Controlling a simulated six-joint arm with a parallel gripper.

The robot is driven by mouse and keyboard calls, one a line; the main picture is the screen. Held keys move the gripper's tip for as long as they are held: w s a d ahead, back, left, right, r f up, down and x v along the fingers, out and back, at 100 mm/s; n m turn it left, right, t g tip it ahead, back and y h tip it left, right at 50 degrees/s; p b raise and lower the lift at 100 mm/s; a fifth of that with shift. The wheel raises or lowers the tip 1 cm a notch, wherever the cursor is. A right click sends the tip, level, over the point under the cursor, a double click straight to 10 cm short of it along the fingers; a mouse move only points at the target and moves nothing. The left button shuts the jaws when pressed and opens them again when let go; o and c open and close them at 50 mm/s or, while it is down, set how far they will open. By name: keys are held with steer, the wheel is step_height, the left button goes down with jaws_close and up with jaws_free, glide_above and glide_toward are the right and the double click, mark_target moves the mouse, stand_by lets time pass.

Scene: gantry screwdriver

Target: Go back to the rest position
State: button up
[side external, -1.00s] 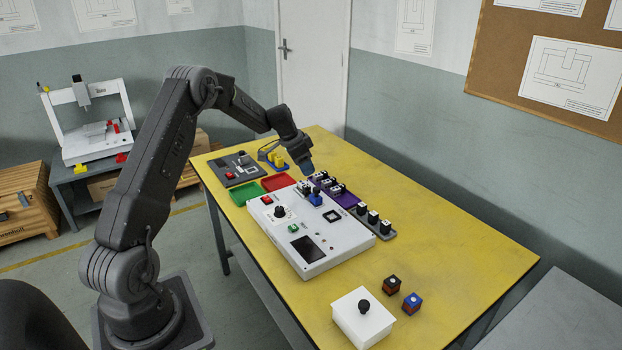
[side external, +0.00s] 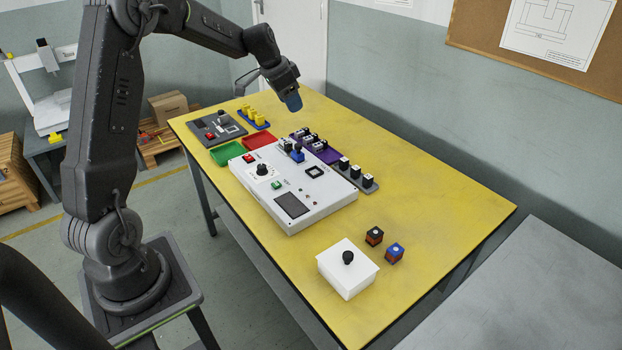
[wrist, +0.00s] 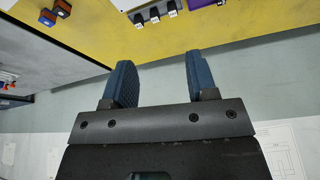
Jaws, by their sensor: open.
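Behind the fingers lie the table edge and the grey-green wall. The gripper touches nothing on the table.
The yellow table (side external: 440,205) carries a purple tray (side external: 328,156), a grey strip (side external: 369,187) with black-and-white blocks, red (side external: 262,140) and green (side external: 222,154) trays, and a dark panel (side external: 203,133). A white lidded box (side external: 335,275) and two small cubes stand in front.

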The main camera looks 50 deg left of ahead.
steer(key=s+d+r, duration=0.4)
steer(key=s+d, duration=0.1)
steer(key=d, duration=0.3)
steer(key=s+d+r, duration=0.5)
steer(key=d, duration=0.3)
steer(key=s+d+n, duration=0.1)
steer(key=s+d, duration=0.3)
steer(key=s, duration=0.4)
steer(key=s+d+f+n+t, duration=0.1)
steer(key=s+d, duration=0.4)
steer(key=s, duration=0.4)
steer(key=shift+s+f+y, duration=0.2)
steer(key=shift+f+y, duration=0.1)
steer(key=shift+y, duration=0.1)
